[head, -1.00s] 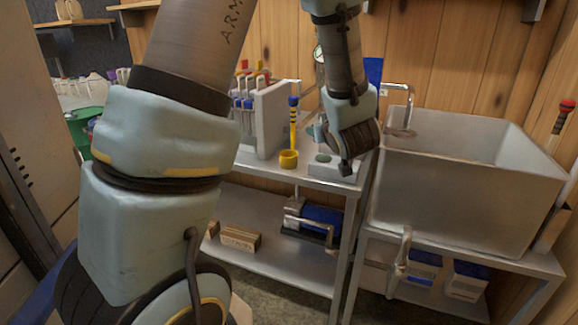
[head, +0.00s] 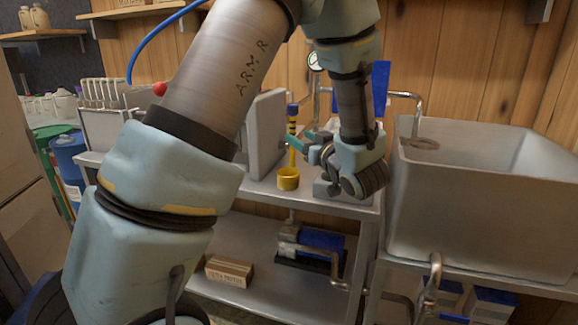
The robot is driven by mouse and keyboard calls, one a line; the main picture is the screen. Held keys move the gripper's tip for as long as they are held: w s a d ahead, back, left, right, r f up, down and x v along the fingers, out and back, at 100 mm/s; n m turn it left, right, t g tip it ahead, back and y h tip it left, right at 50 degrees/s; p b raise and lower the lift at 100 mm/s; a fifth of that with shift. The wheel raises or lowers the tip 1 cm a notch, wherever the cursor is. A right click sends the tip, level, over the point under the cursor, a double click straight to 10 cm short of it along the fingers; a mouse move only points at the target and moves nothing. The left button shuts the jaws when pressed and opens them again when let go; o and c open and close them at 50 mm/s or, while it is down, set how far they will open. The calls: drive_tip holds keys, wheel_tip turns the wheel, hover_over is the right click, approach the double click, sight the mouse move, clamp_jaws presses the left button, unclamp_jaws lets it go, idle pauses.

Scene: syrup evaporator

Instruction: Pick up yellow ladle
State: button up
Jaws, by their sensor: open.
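The yellow ladle (head: 288,179) stands upright on the upper shelf of the metal stand, its cup at the bottom. Its thin yellow handle rises to a dark-banded, blue-tipped end. My gripper (head: 303,145) points left from the end of my arm, close to the right side of the handle at mid height. Its fingers are open, with a teal finger beside or across the handle. I cannot tell whether they touch or how far apart they are in depth. No object is seen held.
A grey upright panel (head: 265,135) stands just left of the ladle. A large metal basin (head: 480,210) is at the right. A small wooden box (head: 229,271) and a blue-and-metal pump (head: 315,245) sit on the lower shelf. My upper arm hides part of the shelf's left side.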

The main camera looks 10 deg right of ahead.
sight(294, 133)
drive_tip(key=shift+d+p+x, duration=0.2)
drive_tip(key=shift+p+x, duration=0.1)
drive_tip(key=shift+x, duration=2.6)
drive_tip(key=shift+f, duration=0.1)
clamp_jaws()
